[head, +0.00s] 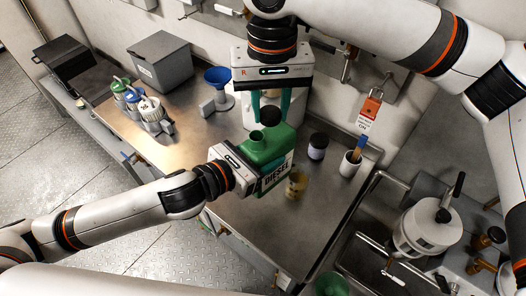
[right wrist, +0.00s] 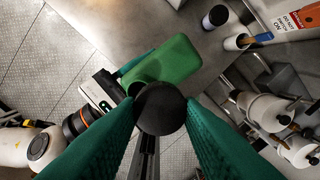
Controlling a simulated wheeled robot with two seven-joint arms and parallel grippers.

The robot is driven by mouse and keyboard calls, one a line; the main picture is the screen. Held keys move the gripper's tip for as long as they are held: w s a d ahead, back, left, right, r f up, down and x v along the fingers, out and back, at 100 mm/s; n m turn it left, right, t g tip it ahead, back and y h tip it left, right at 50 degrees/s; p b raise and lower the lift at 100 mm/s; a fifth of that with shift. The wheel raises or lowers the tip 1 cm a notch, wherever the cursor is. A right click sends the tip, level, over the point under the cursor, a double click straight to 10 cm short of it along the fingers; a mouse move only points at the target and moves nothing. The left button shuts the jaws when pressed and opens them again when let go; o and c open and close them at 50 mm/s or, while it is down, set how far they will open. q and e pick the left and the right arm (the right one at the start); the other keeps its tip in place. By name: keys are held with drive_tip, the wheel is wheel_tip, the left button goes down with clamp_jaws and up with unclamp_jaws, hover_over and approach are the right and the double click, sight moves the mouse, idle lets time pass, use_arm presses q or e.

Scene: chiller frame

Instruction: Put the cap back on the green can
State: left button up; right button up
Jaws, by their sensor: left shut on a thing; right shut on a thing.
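The green can (head: 278,147), labelled DIESEL, is on the steel worktop. My left gripper (head: 239,168) is shut on its left side. The can's open spout (head: 257,137) faces up at its left top. My right gripper (head: 271,108) points down above the can, its teal fingers shut on the round black cap (head: 270,117). In the right wrist view the cap (right wrist: 160,108) sits between the fingertips and overlaps the near edge of the can (right wrist: 172,62). The cap appears above the can and right of the spout in the head view; the exact gap is unclear.
A dark-lidded jar (head: 317,147), a cup with a brush (head: 350,163) and a yellowish cup (head: 297,184) stand right of the can. A blue funnel (head: 218,78), several small bottles (head: 140,105) and a grey box (head: 161,62) stand at the left. A sink (head: 385,240) is at the right.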

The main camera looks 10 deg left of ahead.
sight(268, 157)
drive_tip(key=shift+s+a+r, duration=0.25)
drive_tip(key=shift+a+r, duration=0.7)
drive_tip(key=shift+a, duration=0.15)
drive_tip(key=shift+f, duration=0.1)
drive_tip(key=shift+f, duration=1.9)
drive_tip(key=shift+s, duration=0.1)
drive_tip(key=shift+f, duration=0.9)
drive_tip(key=shift+f, duration=0.5)
